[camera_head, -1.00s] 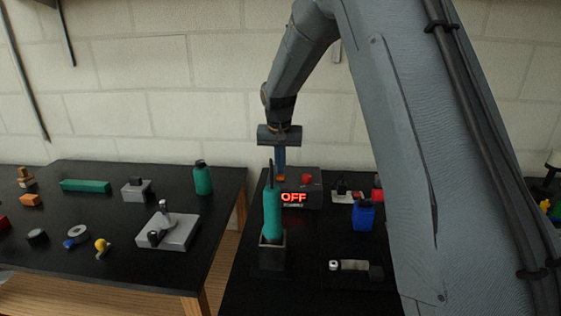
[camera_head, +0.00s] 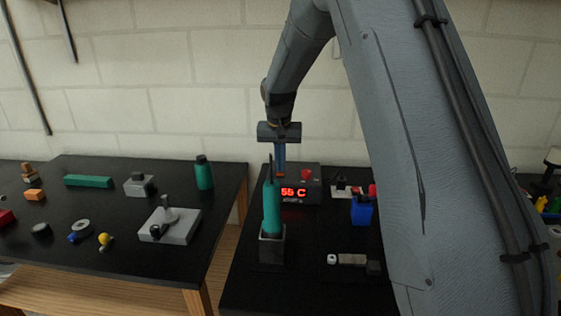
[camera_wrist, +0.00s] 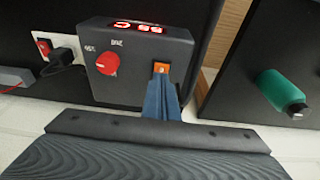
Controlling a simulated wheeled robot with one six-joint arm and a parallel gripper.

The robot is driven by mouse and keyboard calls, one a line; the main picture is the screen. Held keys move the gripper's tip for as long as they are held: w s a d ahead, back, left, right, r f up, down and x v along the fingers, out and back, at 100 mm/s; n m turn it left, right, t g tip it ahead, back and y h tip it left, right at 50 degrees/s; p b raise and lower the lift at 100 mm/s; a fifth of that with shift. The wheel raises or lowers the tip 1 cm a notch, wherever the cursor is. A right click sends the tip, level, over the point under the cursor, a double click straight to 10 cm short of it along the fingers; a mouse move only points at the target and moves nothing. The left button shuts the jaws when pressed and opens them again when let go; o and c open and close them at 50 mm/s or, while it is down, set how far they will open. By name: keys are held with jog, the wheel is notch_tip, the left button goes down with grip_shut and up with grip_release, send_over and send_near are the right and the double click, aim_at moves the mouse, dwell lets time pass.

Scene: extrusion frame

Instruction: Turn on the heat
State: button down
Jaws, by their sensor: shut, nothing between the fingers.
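The grey heat control box (camera_head: 305,183) stands on the black table near the wall. Its red display (camera_head: 294,192) reads about 55 C. In the wrist view the box (camera_wrist: 135,82) shows a red dial (camera_wrist: 107,63) and an orange switch (camera_wrist: 161,68). My gripper (camera_head: 280,172) points down at the box. In the wrist view its blue fingers (camera_wrist: 161,84) are shut together with nothing between them, with their tips at the orange switch. The tips hide part of the switch. A green-handled soldering iron (camera_head: 271,207) stands upright in a grey holder (camera_head: 272,248) in front of the box.
A blue bottle (camera_head: 361,210) and a power strip (camera_head: 341,188) stand right of the box. A small metal-and-black item (camera_head: 354,261) lies nearer. The left table (camera_head: 110,210) holds a green bottle (camera_head: 203,173) and a grey plate fixture (camera_head: 170,226).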

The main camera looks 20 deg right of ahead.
jog(key=shift+s+a, duration=0.1)
jog(key=shift+s, duration=0.15)
jog(key=shift+r+p, duration=0.35)
jog(key=shift+r, duration=0.1)
jog(key=s+b+v, duration=0.1)
jog(key=v, duration=1.2)
jog(key=shift+w+a, duration=0.1)
jog(key=b, duration=0.1)
jog(key=w+b, duration=0.1)
jog(key=shift+w+d+t+b, duration=0.1)
jog(key=shift+d+t+b, duration=0.15)
jog(key=shift+t+b, duration=0.05)
